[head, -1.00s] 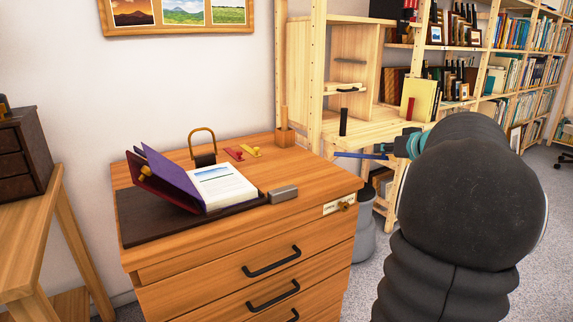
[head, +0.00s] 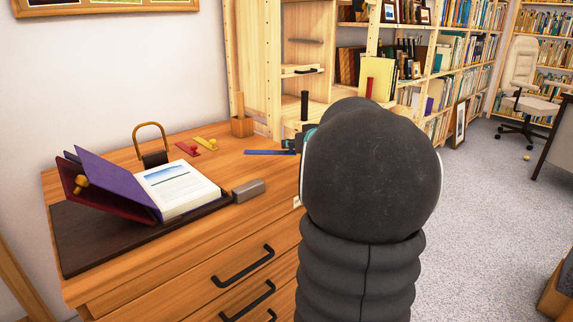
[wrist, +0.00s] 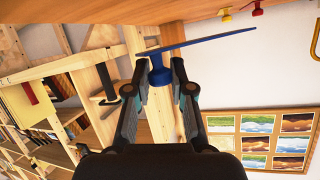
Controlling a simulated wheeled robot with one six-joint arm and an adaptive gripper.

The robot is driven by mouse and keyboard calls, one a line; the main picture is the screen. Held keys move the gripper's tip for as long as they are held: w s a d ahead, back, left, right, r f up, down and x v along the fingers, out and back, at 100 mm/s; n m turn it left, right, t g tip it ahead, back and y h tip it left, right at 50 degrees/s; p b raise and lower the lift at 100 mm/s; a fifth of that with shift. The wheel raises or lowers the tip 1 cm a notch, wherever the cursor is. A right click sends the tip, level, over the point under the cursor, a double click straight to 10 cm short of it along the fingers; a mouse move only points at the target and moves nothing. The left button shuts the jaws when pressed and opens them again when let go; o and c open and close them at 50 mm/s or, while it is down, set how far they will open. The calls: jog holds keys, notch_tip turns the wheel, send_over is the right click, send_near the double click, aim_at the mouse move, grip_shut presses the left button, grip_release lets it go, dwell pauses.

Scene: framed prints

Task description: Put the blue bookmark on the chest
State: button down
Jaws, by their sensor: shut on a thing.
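The blue bookmark (head: 268,152) is a long flat strip held level at the far right edge of the chest's top, overlapping it in the head view; I cannot tell its exact height. My gripper (head: 298,143) is mostly hidden behind my dark arm. In the wrist view, my gripper (wrist: 157,75) is shut on the blue knob of the bookmark (wrist: 208,42). The chest (head: 215,260) is orange wood with several dark-handled drawers. Its top also shows along the upper edge of the wrist view (wrist: 130,10).
On the chest lie a dark mat (head: 90,245), an open purple binder (head: 115,178), a grey block (head: 249,190), red (head: 188,149) and yellow (head: 207,143) bookmarks, a brass-handled item (head: 152,145) and a wooden holder (head: 241,125). Clear wood lies right of the binder. Shelves stand behind.

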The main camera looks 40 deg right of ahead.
aim_at(287, 170)
jog(key=shift+w+a+f, duration=0.4)
jog(key=shift+a+f, duration=0.05)
jog(key=shift+a, duration=0.1)
jog(key=shift+f+b, duration=1.2)
jog(key=shift+f, duration=0.75)
jog(key=shift+f, duration=0.15)
jog(key=c, duration=1)
grip_release()
